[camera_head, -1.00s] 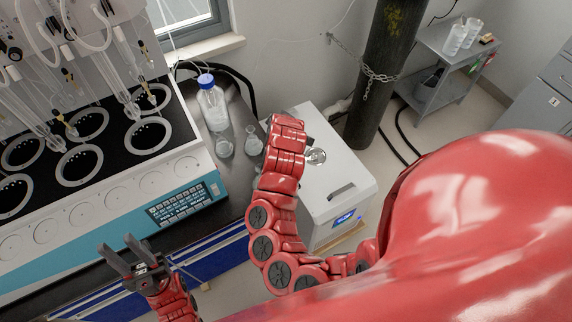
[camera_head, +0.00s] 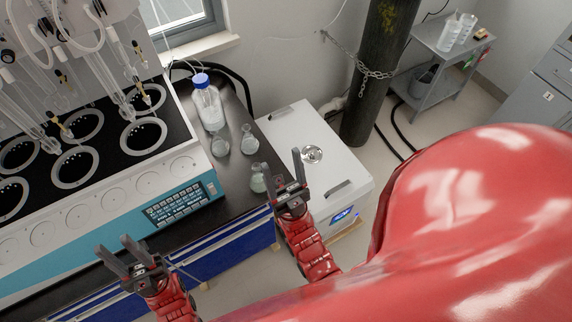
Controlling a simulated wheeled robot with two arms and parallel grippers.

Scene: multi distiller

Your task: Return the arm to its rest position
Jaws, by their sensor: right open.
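My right gripper (camera_head: 286,178) is open and empty. It shows in front of the white box and just right of the bench edge, with its fingers pointing up. My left gripper (camera_head: 121,256) is at the lower left, in front of the distiller's front panel. Its two fingers are spread apart with nothing between them. Both forearms are bent and come up from the bottom of the view.
The multi distiller (camera_head: 110,205) fills the left. A blue-capped bottle (camera_head: 208,104) and several small flasks (camera_head: 249,141) stand on the dark bench beside it. A white box (camera_head: 318,145) stands right of the bench. A chained dark cylinder (camera_head: 378,75) is behind.

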